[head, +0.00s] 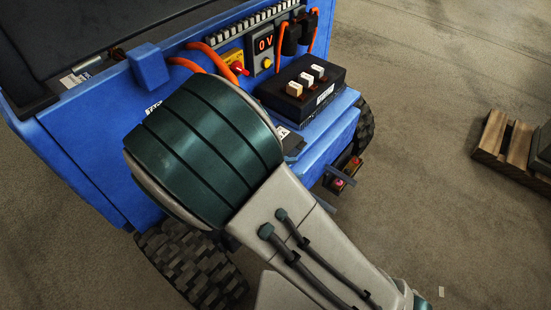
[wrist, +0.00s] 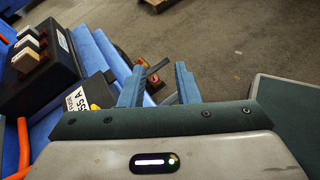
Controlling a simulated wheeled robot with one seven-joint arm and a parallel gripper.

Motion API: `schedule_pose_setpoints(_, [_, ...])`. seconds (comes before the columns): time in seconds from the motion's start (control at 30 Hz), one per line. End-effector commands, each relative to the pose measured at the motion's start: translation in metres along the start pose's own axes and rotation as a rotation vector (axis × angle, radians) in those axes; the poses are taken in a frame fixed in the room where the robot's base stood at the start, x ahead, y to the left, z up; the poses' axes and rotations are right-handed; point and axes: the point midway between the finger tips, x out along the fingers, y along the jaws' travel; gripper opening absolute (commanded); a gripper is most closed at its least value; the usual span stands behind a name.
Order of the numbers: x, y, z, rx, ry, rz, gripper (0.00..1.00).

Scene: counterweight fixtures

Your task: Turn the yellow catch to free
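My gripper (wrist: 158,84) shows in the wrist view with its two blue-grey fingers apart and nothing held between them. Past the fingertips is a small red-brown fixture (wrist: 152,86) with yellow marks and a dark grey bar (wrist: 157,66) across it. The same fixture (head: 347,170) shows in the head view low at the cart's right end, beside grey bars. No part is clearly the yellow catch, and I cannot tell its position.
The blue cart (head: 85,165) carries a yellow plate with a red knob (head: 235,66), a 0 V display (head: 263,43), orange cables and a black box (head: 300,88) with several pale switches. A wooden pallet (head: 492,133) lies at right. The floor between is clear.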

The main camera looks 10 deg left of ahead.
Motion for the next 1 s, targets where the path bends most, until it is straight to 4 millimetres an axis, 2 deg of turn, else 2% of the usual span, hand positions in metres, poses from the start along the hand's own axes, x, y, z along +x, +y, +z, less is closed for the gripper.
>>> schedule_pose_setpoints(0.03, [-0.009,0.004,-0.027,-0.065,-0.055,0.086,0.29])
schedule_pose_setpoints(0.2, [-0.046,0.019,-0.070,-0.214,-0.215,0.317,0.29])
schedule_pose_setpoints(0.4, [-0.077,0.026,-0.096,-0.293,-0.324,0.468,0.29])
schedule_pose_setpoints(0.5, [-0.082,0.028,-0.099,-0.305,-0.343,0.494,0.29])
schedule_pose_setpoints(0.67, [-0.068,0.037,-0.095,-0.306,-0.347,0.495,0.29])
schedule_pose_setpoints(1.0, [-0.008,0.072,-0.079,-0.306,-0.346,0.492,0.29])
